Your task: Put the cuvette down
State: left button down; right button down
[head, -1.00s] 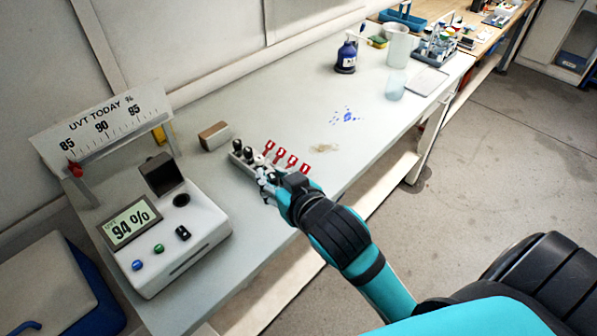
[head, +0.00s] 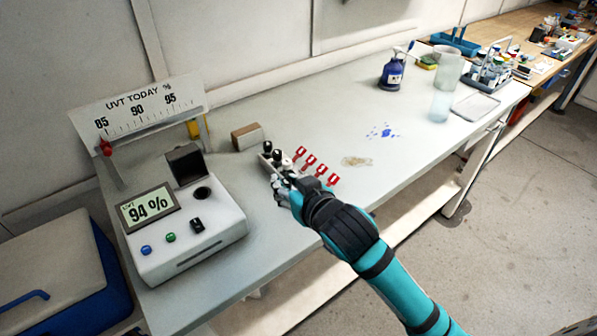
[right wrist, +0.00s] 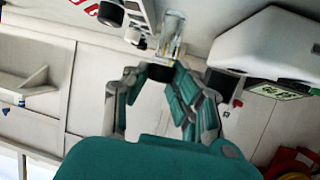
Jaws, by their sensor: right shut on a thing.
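My right gripper (head: 281,182) is at the near side of a small pale rack (head: 266,162) on the bench. In the right wrist view the gripper (right wrist: 162,74) is shut on a clear cuvette (right wrist: 173,32) with a black cap. The cuvette is beside the rack; I cannot tell whether it is seated in it or touching. Black-capped cuvettes stand in the rack, one at the far end (head: 267,146). In the head view the held cuvette is mostly hidden by the gripper. My left gripper is not in view.
A white meter (head: 190,245) reading 94 % stands left of the rack, under a UVT scale sign (head: 140,112). A brown-and-white block (head: 247,137) lies behind the rack.

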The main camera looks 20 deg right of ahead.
jog(key=w+d, duration=0.1)
jog(key=w, duration=0.1)
jog(key=w+d, duration=0.2)
jog(key=w+d+p, duration=0.1)
jog(key=w, duration=0.1)
jog(key=shift+d+f, duration=0.15)
jog(key=shift+f, duration=0.15)
notch_tip(320, 180, down, 4)
jog(key=shift+d+r, duration=0.15)
jog(key=shift+f, duration=0.25)
jog(key=c, duration=1.5)
grip_release()
jog(key=o, duration=0.4)
jog(key=shift+w, duration=0.35)
jog(key=shift+s+r, duration=0.15)
jog(key=shift+r, duration=0.05)
jog(key=v, duration=1.2)
jog(key=shift+r+b, duration=0.1)
jog(key=shift+b, duration=0.2)
